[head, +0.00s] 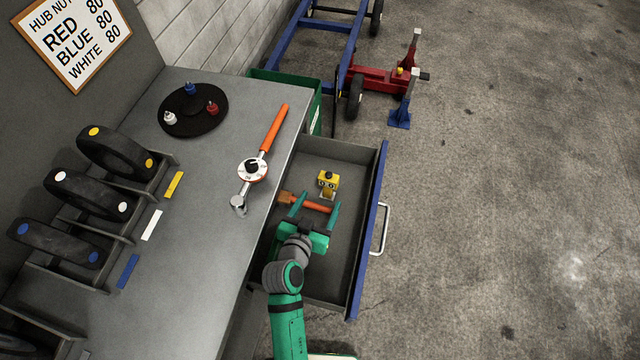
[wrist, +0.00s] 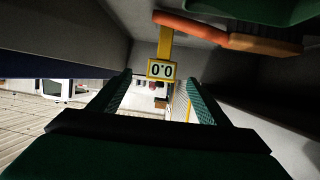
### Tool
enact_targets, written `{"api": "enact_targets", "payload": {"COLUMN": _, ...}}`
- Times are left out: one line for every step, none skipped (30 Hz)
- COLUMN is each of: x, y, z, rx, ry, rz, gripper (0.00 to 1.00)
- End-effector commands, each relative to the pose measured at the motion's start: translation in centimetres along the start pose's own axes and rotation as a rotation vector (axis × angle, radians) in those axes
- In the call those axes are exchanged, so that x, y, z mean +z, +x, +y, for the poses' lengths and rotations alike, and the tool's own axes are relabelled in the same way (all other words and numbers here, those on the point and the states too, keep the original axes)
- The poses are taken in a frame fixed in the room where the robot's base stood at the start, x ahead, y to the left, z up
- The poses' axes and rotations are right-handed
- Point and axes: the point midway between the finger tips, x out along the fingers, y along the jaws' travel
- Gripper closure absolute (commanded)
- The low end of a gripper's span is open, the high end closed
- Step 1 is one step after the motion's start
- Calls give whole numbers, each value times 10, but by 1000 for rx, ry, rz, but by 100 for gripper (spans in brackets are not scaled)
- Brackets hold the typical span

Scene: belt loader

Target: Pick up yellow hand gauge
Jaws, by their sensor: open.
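The yellow hand gauge (head: 328,180) is in the open drawer, just beyond my gripper in the head view. In the wrist view the gauge (wrist: 163,50) shows a display reading 0.0, with a yellow stem running up from it. My gripper (head: 318,202) is over the drawer, its fingers apart and nothing held between them. In the wrist view the gauge's display appears between and just past the fingertips (wrist: 157,79). I cannot tell whether a finger touches it.
An orange-handled tool (head: 316,206) with a brown head lies in the drawer (head: 338,270) close to the gauge, partly behind my fingers. The drawer walls surround both. On the bench are an orange torque wrench (head: 273,130), a black disc (head: 190,127) with coloured nuts, and wheels.

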Motion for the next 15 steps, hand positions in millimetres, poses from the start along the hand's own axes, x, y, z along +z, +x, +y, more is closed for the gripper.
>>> {"api": "enact_targets", "payload": {"x": 0, "y": 5, "z": -1, "rx": 2, "ry": 1, "rz": -4, "gripper": 30}}
{"api": "enact_targets", "payload": {"x": 0, "y": 9, "z": -1, "rx": 3, "ry": 0, "rz": -6, "gripper": 30}}
{"api": "enact_targets", "payload": {"x": 1, "y": 14, "z": -1, "rx": 3, "ry": -1, "rz": -7, "gripper": 30}}
{"api": "enact_targets", "payload": {"x": 0, "y": 18, "z": -2, "rx": 3, "ry": -1, "rz": -7, "gripper": 30}}
{"api": "enact_targets", "payload": {"x": 0, "y": 23, "z": -2, "rx": 3, "ry": -1, "rz": -6, "gripper": 30}}
{"api": "enact_targets", "payload": {"x": 0, "y": 29, "z": -2, "rx": 2, "ry": -1, "rz": -6, "gripper": 30}}
{"api": "enact_targets", "payload": {"x": 0, "y": 34, "z": -1, "rx": 2, "ry": -1, "rz": -6, "gripper": 30}}
{"api": "enact_targets", "payload": {"x": 0, "y": 38, "z": -1, "rx": 2, "ry": -1, "rz": -6, "gripper": 30}}
{"api": "enact_targets", "payload": {"x": 1, "y": 43, "z": -1, "rx": 3, "ry": -1, "rz": -7, "gripper": 30}}
{"api": "enact_targets", "payload": {"x": 1, "y": 47, "z": -1, "rx": 4, "ry": -1, "rz": -7, "gripper": 30}}
{"api": "enact_targets", "payload": {"x": 1, "y": 50, "z": -1, "rx": 4, "ry": -1, "rz": -7, "gripper": 30}}
{"api": "enact_targets", "payload": {"x": 1, "y": 53, "z": 0, "rx": 4, "ry": -1, "rz": -7, "gripper": 30}}
{"api": "enact_targets", "payload": {"x": 0, "y": 55, "z": 0, "rx": 4, "ry": -1, "rz": -7, "gripper": 30}}
{"api": "enact_targets", "payload": {"x": 1, "y": 56, "z": 0, "rx": 4, "ry": -1, "rz": -7, "gripper": 30}}
{"api": "enact_targets", "payload": {"x": 1, "y": 58, "z": 0, "rx": 4, "ry": 0, "rz": -7, "gripper": 30}}
